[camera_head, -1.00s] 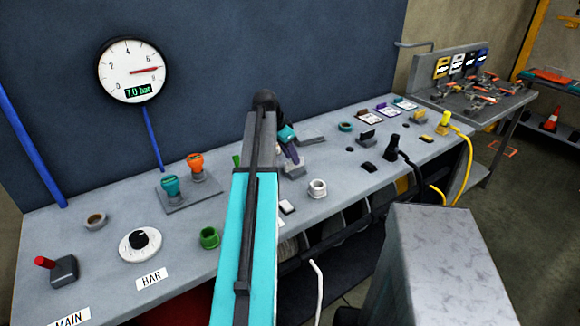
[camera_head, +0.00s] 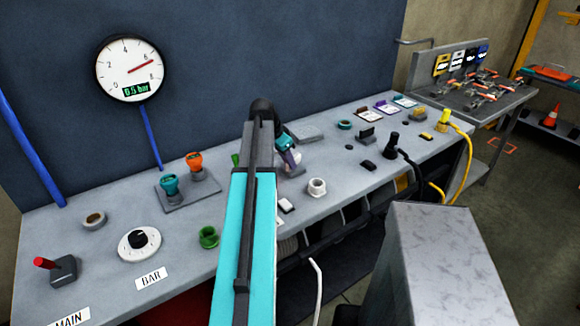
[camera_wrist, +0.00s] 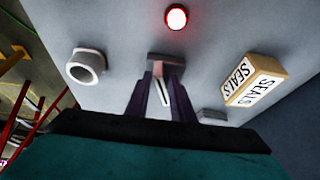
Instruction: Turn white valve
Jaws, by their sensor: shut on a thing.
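A grey block shows just behind the fingertips. In the head view my gripper (camera_head: 291,161) is down at the bench top, and my arm hides most of the area around it. The round gauge (camera_head: 129,69) on the wall has its red needle a little past 6, and its green display appears to read 6.5 bar.
A white ring (camera_head: 317,187) stands close beside my gripper. Teal and orange knobs (camera_head: 195,163), a white dial (camera_head: 139,243) and a green ring (camera_head: 208,237) are to the left.

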